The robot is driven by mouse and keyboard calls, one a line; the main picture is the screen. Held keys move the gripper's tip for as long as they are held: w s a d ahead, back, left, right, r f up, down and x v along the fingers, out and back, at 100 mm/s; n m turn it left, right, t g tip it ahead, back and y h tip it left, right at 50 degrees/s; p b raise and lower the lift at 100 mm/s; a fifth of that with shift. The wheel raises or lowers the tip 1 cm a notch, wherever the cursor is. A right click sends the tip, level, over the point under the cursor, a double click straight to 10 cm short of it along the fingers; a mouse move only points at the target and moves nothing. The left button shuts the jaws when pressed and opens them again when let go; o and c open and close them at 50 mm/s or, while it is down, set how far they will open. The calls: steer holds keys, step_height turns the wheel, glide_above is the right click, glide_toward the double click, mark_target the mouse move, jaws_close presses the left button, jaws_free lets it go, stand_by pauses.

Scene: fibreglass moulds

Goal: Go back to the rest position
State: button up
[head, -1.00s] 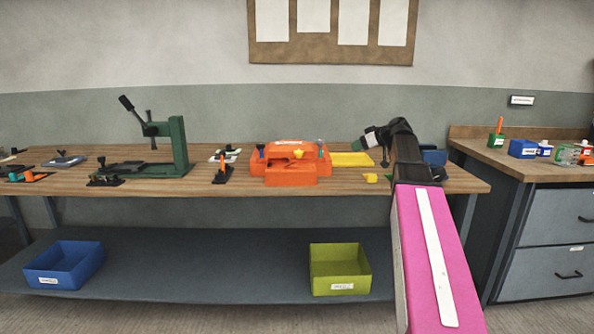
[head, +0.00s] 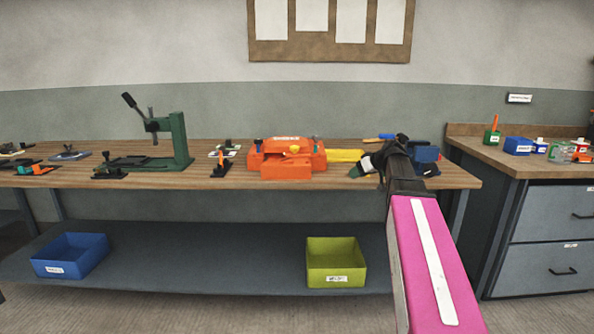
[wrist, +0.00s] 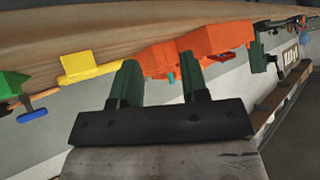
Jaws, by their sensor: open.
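My gripper (head: 361,168) is at the end of my pink arm, over the right part of the wooden workbench (head: 225,181). In the wrist view my gripper (wrist: 160,85) shows two green fingers set apart with nothing between them. The orange mould (head: 287,160) sits on the bench to the left of my gripper in the head view. In the wrist view the orange mould (wrist: 215,42) lies beyond the fingertips, apart from them. My arm hides part of the bench's right end.
A yellow piece (head: 345,155) lies beside the mould. A green press (head: 178,140) stands further left. A blue bin (head: 70,256) and a yellow-green bin (head: 336,262) are on the lower shelf. A side cabinet (head: 540,225) stands at the right. The air above the bench is mostly clear.

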steer(key=s+a+f+m+g+h, duration=0.2)
steer(key=s+f+m+g+h, duration=0.1)
steer(key=s+f, duration=1)
steer(key=s+a+f+m+g+h, duration=0.3)
steer(key=s+f, duration=1.1)
steer(key=f, duration=0.7)
steer(key=shift+m+g+h, duration=0.5)
steer(key=shift+h, duration=0.1)
